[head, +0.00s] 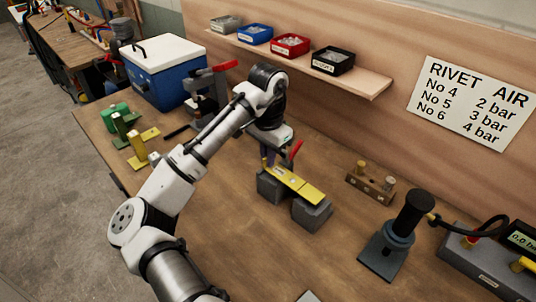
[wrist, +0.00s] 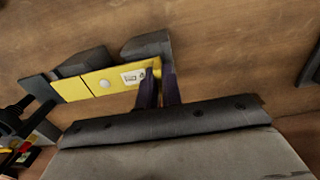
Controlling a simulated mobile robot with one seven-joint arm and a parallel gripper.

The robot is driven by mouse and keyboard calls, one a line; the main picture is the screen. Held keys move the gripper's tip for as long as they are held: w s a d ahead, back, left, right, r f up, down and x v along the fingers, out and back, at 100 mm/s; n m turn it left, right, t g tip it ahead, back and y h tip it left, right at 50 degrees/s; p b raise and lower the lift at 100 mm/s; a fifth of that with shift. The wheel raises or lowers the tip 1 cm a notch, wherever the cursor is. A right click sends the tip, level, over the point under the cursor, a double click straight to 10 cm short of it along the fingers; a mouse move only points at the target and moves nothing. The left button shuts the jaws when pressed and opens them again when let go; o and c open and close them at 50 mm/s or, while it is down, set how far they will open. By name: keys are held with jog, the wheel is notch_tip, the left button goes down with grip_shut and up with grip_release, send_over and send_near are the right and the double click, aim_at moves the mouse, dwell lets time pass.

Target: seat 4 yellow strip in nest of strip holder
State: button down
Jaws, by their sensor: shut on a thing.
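A yellow strip (head: 288,178) lies along the top of the strip holder, which has two grey blocks (head: 311,214). In the wrist view the yellow strip (wrist: 107,83) carries a pale round spot and a small white label. A dark seam crosses the yellow surface, and I cannot tell whether the part beyond is a separate piece. My gripper (head: 267,158) is at the strip's far left end. In the wrist view my gripper (wrist: 159,76) has its dark purple fingers shut on the labelled end. The holder's blocks (wrist: 146,46) show behind the strip; whether it is fully seated is unclear.
A red-handled lever (head: 296,149) rises close beside the holder. A wooden block with pegs (head: 370,183) and a black-handled tool on a plate (head: 398,238) stand to the right. Green and yellow parts (head: 130,135) stand at left. The bench in front is mostly clear.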

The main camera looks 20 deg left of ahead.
jog(key=shift+f, duration=1)
dwell(0.4)
jog(key=c, duration=1.5)
grip_release()
notch_tip(320, 180, up, 14)
jog(key=b, duration=0.2)
jog(key=shift+f, duration=0.15)
